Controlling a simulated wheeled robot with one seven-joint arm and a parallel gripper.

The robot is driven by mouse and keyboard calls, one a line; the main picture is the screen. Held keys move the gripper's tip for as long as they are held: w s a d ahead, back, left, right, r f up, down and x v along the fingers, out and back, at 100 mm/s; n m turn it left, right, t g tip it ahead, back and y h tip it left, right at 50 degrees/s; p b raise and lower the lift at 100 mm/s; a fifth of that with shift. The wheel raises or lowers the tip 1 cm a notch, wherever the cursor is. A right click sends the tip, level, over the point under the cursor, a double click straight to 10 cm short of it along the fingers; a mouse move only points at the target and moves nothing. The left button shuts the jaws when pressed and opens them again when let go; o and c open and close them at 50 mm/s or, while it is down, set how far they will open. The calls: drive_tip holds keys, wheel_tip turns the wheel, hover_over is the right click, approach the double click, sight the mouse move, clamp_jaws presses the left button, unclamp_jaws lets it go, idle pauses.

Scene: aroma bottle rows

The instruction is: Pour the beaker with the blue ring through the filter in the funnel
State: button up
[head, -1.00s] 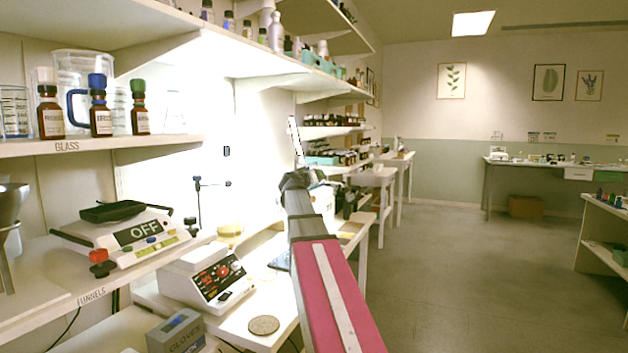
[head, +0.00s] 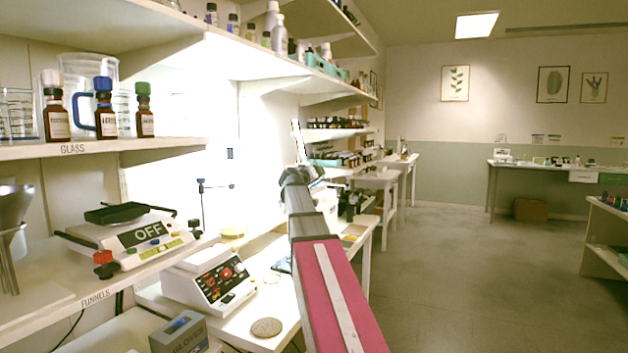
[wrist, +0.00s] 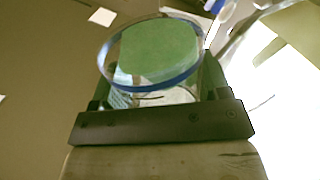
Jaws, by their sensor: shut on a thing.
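In the wrist view a clear glass beaker with a blue ring (wrist: 178,82) at its round edge is between the fingers of my gripper (wrist: 158,92). The gripper is shut on it. Green shows through the glass; I cannot tell whether that is its contents or something behind. In the head view my arm reaches forward, and its far end and the beaker are not clearly visible. A grey metal funnel (head: 12,205) is at the left edge on the shelf marked FUNNELS, partly cut off. No filter can be made out in it.
A hot plate marked OFF (head: 135,235) stands right of the funnel. Below are a white device with red knobs (head: 215,280), a round cork mat (head: 267,327) and a gloves box (head: 180,333). Brown bottles (head: 105,110) and glassware line the upper shelf. The floor at right is clear.

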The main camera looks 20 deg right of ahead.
drive_tip(key=shift+w+r, duration=0.15)
drive_tip(key=shift+r, duration=0.1)
drive_tip(key=shift+a+f+n, duration=0.1)
drive_tip(key=shift+f+n, duration=0.2)
drive_tip(key=shift+n, duration=0.6)
drive_tip(key=shift+f+n+g, duration=0.2)
drive_tip(key=shift+n+g, duration=0.1)
drive_tip(key=shift+n, duration=0.6)
drive_tip(key=shift+w+r+n+g, duration=0.1)
drive_tip(key=shift+r+n+g, duration=0.2)
drive_tip(key=shift+r+n, duration=0.8)
drive_tip(key=shift+w+a+f+n, duration=0.25)
drive_tip(key=shift+f+n, duration=0.05)
drive_tip(key=shift+n, duration=0.3)
drive_tip(key=shift+w+a+f+n, duration=0.2)
drive_tip(key=shift+w+a+n, duration=0.05)
drive_tip(key=shift+w+n, duration=0.15)
drive_tip(key=shift+w+a+r+n+g+h, duration=0.15)
drive_tip(key=shift+r+n, duration=0.1)
drive_tip(key=shift+n, duration=0.2)
drive_tip(key=shift+w+a+r+n+g+h, duration=0.1)
drive_tip(key=shift+r+n+g+h, duration=0.1)
drive_tip(key=shift+n, duration=0.25)
idle(3.0)
